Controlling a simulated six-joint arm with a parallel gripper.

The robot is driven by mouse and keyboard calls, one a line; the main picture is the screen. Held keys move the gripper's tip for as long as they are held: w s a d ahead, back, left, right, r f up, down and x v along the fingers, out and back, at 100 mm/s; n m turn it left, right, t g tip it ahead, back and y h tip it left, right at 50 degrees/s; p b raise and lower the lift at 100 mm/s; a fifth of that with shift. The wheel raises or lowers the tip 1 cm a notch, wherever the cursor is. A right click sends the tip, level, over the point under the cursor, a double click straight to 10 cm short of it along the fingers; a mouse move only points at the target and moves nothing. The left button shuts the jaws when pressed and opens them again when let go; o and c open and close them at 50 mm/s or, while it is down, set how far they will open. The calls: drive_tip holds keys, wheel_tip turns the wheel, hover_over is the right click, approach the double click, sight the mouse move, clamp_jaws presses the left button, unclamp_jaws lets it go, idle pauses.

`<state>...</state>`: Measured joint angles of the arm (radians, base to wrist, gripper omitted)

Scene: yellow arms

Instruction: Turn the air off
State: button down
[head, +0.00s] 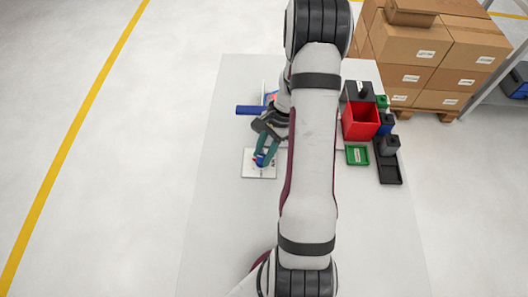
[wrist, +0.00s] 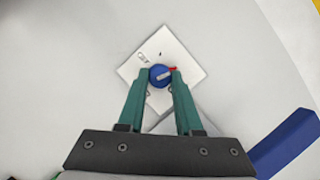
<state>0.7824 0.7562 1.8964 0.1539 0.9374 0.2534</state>
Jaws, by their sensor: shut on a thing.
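A blue round knob (wrist: 160,75) with a pale bar sits on a white square plate (wrist: 185,47) in the wrist view. The plate has small dark marks and a small red mark at the knob's right. My gripper (wrist: 160,80) has its two green fingers on either side of the knob, shut on it. In the head view the plate (head: 249,170) lies on the table left of my arm, with my gripper (head: 261,160) pointing down over it. The fingers partly hide the knob there.
A blue bar (head: 249,110) lies behind my gripper. A red bin (head: 360,122), a green tray (head: 357,155) and dark trays with blocks stand to the right of my arm. The table (head: 215,215) is clear at the front left. Cardboard boxes (head: 410,45) are stacked behind.

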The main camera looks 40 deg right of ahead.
drive_tip(key=n+g, duration=0.1)
drive_tip(key=n, duration=0.2)
drive_tip(key=n+g, duration=0.1)
drive_tip(key=n, duration=0.2)
drive_tip(key=shift+w, duration=0.2)
drive_tip(key=n+g+h, duration=0.1)
drive_tip(key=n, duration=0.2)
drive_tip(key=n+g+h, duration=0.1)
drive_tip(key=n, duration=0.2)
drive_tip(key=shift+w+a, duration=0.15)
drive_tip(key=shift+a, duration=0.05)
drive_tip(key=shift+n, duration=0.3)
drive_tip(key=c, duration=0.6)
unclamp_jaws()
drive_tip(key=v, duration=1.5)
drive_tip(key=shift+w+a+r, duration=0.1)
drive_tip(key=shift+w+r, duration=0.15)
drive_tip(key=shift+r, duration=0.1)
